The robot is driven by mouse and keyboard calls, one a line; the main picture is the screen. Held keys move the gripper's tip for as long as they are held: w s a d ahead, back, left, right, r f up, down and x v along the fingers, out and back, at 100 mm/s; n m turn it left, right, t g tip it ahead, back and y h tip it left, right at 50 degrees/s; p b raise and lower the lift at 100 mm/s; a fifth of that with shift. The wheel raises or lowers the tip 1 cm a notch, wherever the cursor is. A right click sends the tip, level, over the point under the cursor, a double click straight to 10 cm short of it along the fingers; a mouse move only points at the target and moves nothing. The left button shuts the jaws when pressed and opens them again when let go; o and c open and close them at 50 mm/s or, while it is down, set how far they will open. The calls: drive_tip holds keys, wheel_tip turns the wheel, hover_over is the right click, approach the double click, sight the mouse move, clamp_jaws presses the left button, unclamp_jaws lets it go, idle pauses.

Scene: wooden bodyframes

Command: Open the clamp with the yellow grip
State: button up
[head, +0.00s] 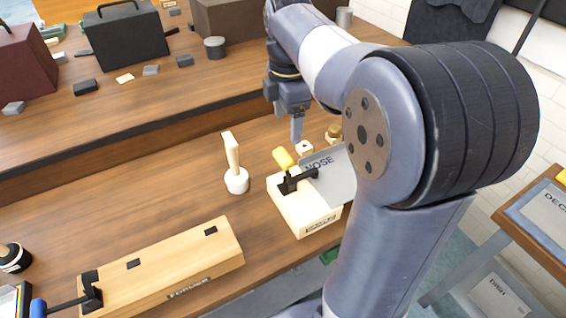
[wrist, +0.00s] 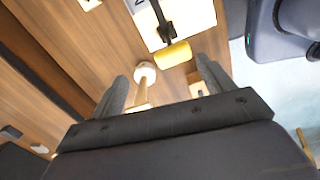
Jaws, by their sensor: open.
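The clamp with the yellow grip (head: 284,160) sits on a cream block (head: 308,214) near the bench's front edge. Its black arm (head: 299,181) lies across the block, beside a grey plate (head: 338,183) lettered "NOSE". The yellow grip points up and to the left. My gripper (head: 296,125) is open and empty above and behind the clamp. In the wrist view the yellow grip (wrist: 173,53) shows just beyond the open fingertips (wrist: 163,68), apart from them. Part of the plate is hidden behind my arm.
A wooden mallet (head: 234,165) stands left of the block. A longer wooden block (head: 175,268) carries a clamp with a blue grip (head: 38,307). A raised shelf (head: 130,100) with boxes runs behind. Small pieces (head: 304,149) lie behind the clamp.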

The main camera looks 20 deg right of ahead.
sight(283, 155)
drive_tip(key=shift+s+a+n, duration=0.7)
drive_tip(key=shift+s+a, duration=0.05)
drive_tip(key=shift+s, duration=0.2)
wheel_tip(283, 155, down, 10)
drive_tip(key=shift+f+b, duration=0.25)
drive_tip(key=shift+b, duration=0.3)
drive_tip(key=shift+c, duration=0.3)
drive_tip(key=c, duration=1.3)
drive_tip(key=shift+s+a+f+t+h, duration=0.2)
drive_tip(key=shift+a+f+t+h, duration=0.2)
drive_tip(key=shift+a+f+h, duration=1.2)
drive_tip(key=shift+s+a+f+t+h, duration=0.25)
drive_tip(key=shift+a+f+t+h, duration=0.25)
drive_tip(key=shift+h, duration=1.95)
drive_tip(key=shift+s+a+f+t+h, duration=0.25)
drive_tip(key=shift+a+f+h, duration=0.9)
drive_tip(key=shift+h, duration=0.9)
drive_tip(key=o, duration=1.4)
drive_tip(key=shift+c, duration=0.2)
